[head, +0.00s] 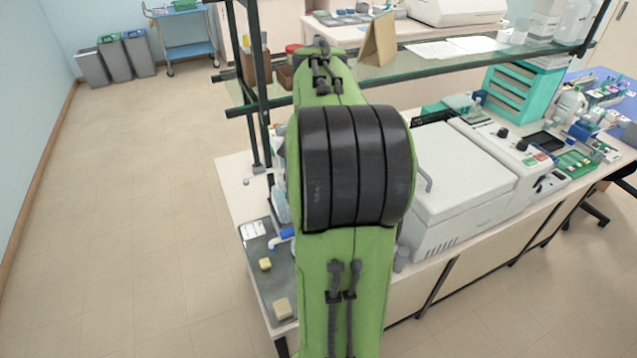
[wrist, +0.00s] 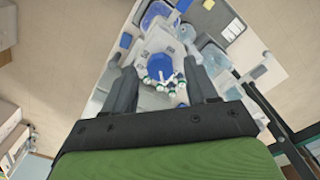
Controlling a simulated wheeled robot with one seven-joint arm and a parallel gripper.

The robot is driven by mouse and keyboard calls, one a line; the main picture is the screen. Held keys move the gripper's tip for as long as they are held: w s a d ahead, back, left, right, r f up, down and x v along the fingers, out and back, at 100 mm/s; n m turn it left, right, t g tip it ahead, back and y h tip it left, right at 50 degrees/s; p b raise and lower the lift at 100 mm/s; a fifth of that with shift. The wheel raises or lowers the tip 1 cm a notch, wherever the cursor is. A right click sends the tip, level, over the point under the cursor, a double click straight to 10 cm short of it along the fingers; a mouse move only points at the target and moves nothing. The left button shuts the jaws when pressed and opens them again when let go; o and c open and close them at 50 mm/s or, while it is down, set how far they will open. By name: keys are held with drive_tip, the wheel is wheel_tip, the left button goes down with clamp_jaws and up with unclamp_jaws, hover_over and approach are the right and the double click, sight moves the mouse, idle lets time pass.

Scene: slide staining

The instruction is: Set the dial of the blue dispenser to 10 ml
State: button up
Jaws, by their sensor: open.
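In the wrist view, my gripper (wrist: 161,66) is open, its two dark fingers apart and pointing at the bench. Between and beyond the fingertips is a round blue part (wrist: 160,65) with white pieces around it. It may be the blue dispenser, but the view is too small to be sure. No dial or scale marks can be read. Several small pale-capped items (wrist: 166,83) sit just below the blue part. I cannot tell whether a finger touches anything. In the head view, my green arm hides the gripper and much of the bench there; a small blue item (head: 283,236) shows left of the arm.
A glass shelf (head: 440,60) on dark posts (head: 262,90) stands close beside my arm. A white machine (head: 460,180) fills the bench to the right. The floor (head: 130,220) at left is clear.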

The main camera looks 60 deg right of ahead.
drive_tip(key=shift+f, duration=0.45)
drive_tip(key=c, duration=1.1)
drive_tip(key=shift+o, duration=0.2)
drive_tip(key=shift+n, duration=0.4)
drive_tip(key=n+p, duration=0.1)
drive_tip(key=n, duration=0.2)
drive_tip(key=shift+r+n, duration=0.1)
drive_tip(key=shift+n, duration=0.3)
drive_tip(key=shift+n+p, duration=0.5)
drive_tip(key=shift+n, duration=1.7)
